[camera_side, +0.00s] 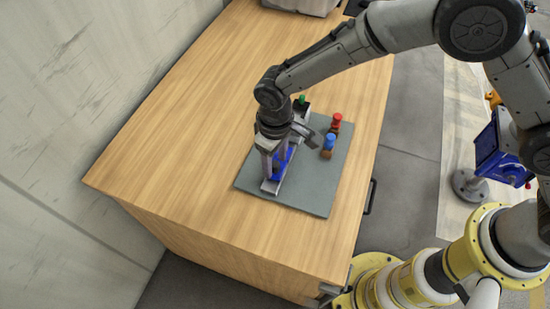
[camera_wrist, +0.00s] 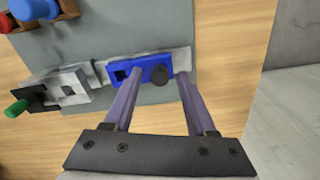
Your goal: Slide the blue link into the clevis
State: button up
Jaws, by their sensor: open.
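The blue link (camera_wrist: 124,73) lies on a pale metal rail. A dark round knob (camera_wrist: 159,76) stands near its right end in the wrist view. The grey metal block that looks like the clevis (camera_wrist: 70,87) is on the same rail to the left, with a small gap to the link. The blue link (camera_side: 282,158) also shows in the side view, partly hidden by my fingers. My gripper (camera_wrist: 160,73) is open, its fingertips down at the link on either side of the dark knob. I cannot tell whether either finger touches it.
A green-tipped dark pin (camera_wrist: 18,107) sits at the clevis end. Red (camera_side: 336,119) and blue (camera_side: 329,141) knobs on brown bases stand on the grey plate (camera_side: 310,196), right of my gripper. The wooden table (camera_side: 190,130) is bare to the left.

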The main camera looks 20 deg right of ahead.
jog(key=shift+c, duration=0.4)
grip_shut()
jog(key=shift+w, duration=0.1)
dwell(1.0)
